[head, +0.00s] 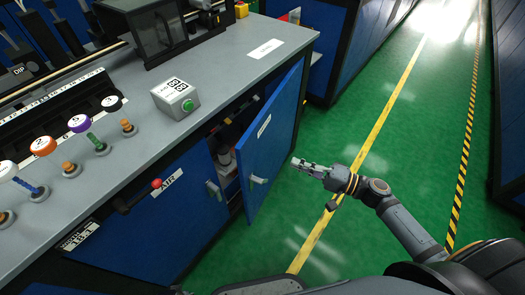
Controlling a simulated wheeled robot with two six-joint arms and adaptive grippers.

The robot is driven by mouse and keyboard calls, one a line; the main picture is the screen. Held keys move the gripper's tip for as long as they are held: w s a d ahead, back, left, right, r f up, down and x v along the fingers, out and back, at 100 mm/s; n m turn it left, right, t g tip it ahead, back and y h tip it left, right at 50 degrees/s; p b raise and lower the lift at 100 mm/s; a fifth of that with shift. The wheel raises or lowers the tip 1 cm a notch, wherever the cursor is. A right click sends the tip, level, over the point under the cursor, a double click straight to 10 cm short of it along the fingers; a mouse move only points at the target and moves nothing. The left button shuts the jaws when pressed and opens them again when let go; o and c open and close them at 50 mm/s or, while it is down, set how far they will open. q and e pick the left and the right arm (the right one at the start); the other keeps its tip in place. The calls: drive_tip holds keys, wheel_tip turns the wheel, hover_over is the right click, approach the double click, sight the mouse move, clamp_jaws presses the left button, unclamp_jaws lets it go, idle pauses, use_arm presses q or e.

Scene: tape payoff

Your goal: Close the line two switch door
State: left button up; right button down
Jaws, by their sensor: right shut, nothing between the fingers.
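A blue cabinet door (268,150) stands ajar, swung out from the bench front below the worktop. It has a small white label too small to read and a grey handle (258,181). Behind it, part of the cabinet inside (225,150) shows, with small items in shadow. I cannot read whether this is the line two switch door. My right gripper (297,162) is shut and empty, to the right of the door, apart from it in the picture, over the green floor. My left gripper is not in view.
The grey worktop (225,75) carries a box with a green button (176,98) and several coloured knobs. A red-knobbed lever (156,184) sticks out of the bench front left of the opening. Green floor with a yellow line (385,115) lies open to the right.

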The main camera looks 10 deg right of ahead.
sight(253, 147)
drive_tip(key=x, duration=1.1)
drive_tip(key=shift+w+a, duration=0.1)
drive_tip(key=shift+w, duration=0.05)
drive_tip(key=shift+w+a, duration=0.25)
drive_tip(key=shift+a, duration=0.1)
